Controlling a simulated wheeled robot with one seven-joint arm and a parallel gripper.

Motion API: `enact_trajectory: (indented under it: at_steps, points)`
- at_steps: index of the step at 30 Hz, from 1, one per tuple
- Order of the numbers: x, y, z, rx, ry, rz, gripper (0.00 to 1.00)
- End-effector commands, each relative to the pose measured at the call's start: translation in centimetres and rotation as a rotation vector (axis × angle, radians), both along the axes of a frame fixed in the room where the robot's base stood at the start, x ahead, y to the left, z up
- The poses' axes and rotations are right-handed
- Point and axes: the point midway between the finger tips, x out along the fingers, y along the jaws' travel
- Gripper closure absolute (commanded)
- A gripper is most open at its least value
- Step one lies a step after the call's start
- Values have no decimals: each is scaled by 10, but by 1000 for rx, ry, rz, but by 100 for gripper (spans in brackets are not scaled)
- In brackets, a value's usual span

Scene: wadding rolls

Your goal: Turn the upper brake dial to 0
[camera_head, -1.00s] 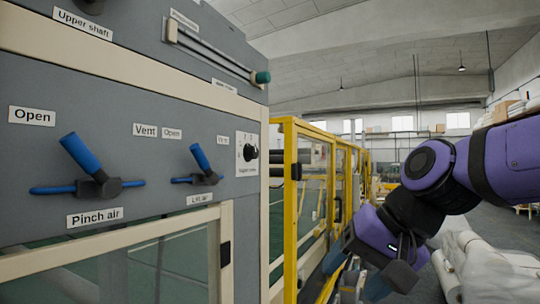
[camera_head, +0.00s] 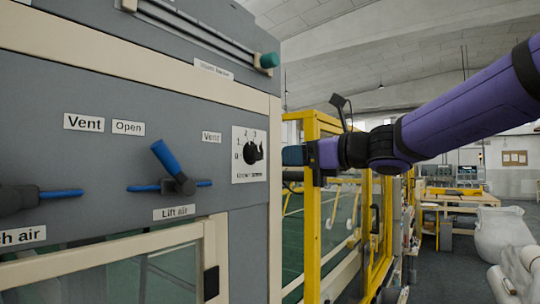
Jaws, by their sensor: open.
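A black dial knob (camera_head: 252,153) sits on a white numbered plate (camera_head: 240,174) near the right edge of the grey machine panel. Numbers run around the knob's left and top, with 0 at the left. The label under it is too blurred to read surely, and I cannot tell where the knob points. My gripper (camera_head: 290,156) is just right of the plate in the picture, at about the knob's height, with its blue fingers toward the panel. It is open and appears apart from the knob. The gap between the fingers is hard to see from here.
Left of the dial, the Lift air valve with a blue lever (camera_head: 166,158) stands out from the panel. A yellow guard frame (camera_head: 312,220) stands behind my gripper.

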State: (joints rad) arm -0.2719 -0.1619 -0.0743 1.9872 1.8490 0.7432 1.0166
Motion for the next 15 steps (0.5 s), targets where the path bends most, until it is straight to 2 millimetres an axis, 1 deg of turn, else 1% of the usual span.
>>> enact_trajectory:
  at_steps: [5,12,15]
  points:
    - [13,18,-1,-1,1,3,32]
    - [40,52,-1,-3,-1,4,32]
    - [49,64,-1,-4,-2,3,32]
